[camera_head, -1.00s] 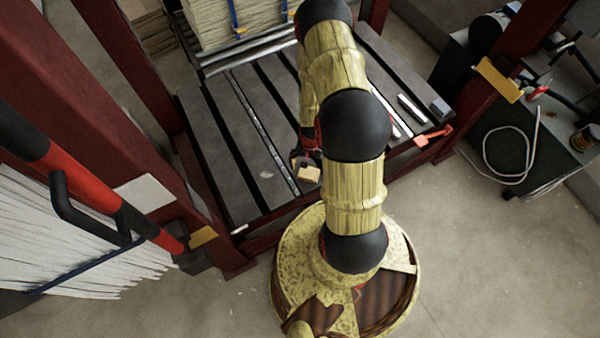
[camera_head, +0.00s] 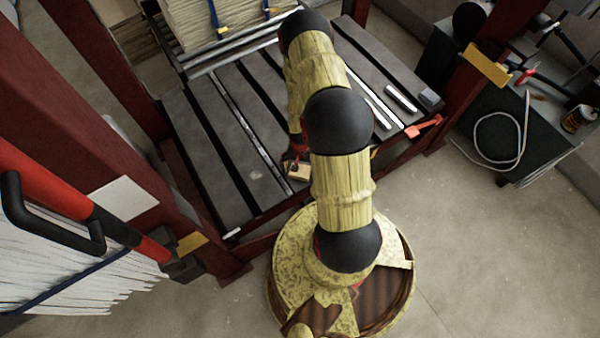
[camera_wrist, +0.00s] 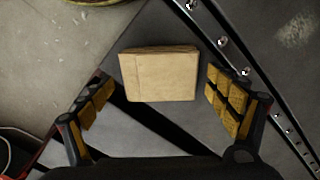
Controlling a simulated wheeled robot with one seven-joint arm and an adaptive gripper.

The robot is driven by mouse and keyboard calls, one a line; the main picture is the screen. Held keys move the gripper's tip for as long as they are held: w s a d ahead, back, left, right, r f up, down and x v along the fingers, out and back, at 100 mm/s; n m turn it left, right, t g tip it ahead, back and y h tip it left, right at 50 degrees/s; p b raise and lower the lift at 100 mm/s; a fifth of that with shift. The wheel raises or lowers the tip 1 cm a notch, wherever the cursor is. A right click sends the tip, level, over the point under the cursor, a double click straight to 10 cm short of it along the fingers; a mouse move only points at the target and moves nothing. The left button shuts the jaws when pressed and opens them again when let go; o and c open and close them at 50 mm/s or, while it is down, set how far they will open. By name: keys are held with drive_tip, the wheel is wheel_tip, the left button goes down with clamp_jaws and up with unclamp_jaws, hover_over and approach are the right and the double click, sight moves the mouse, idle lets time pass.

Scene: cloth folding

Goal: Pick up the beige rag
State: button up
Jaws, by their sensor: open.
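The beige rag (camera_wrist: 158,75) is a folded, block-like rectangle lying on the dark slatted table. In the wrist view it sits in the upper middle, just beyond and between the two fingers of my gripper (camera_wrist: 160,98). The yellow-padded fingers are spread wide, with nothing held between them. In the head view the rag (camera_head: 298,171) shows small near the table's front edge, with my gripper close beside it. My arm hides most of the gripper there.
The grey slatted table (camera_head: 205,150) has dark gaps between its slats. Red posts (camera_head: 100,60) flank it. A stack of beige sheets (camera_head: 205,20) stands at the back. An orange tool (camera_head: 424,126) and metal bars (camera_head: 401,98) lie at the right.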

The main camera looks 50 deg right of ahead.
drive_tip(key=shift+r, duration=0.1)
drive_tip(key=shift+c, duration=0.6)
drive_tip(key=c, duration=1.1)
drive_tip(key=shift+c, duration=0.5)
drive_tip(key=shift+r+p, duration=0.6)
drive_tip(key=shift+r, duration=0.25)
drive_tip(key=s+a+r+p, duration=0.5)
drive_tip(key=s+a+r, duration=0.2)
drive_tip(key=s+r, duration=0.4)
drive_tip(key=shift+s+a+r+p, duration=0.15)
drive_tip(key=shift+s+a+p, duration=0.05)
drive_tip(key=shift+s+p, duration=0.2)
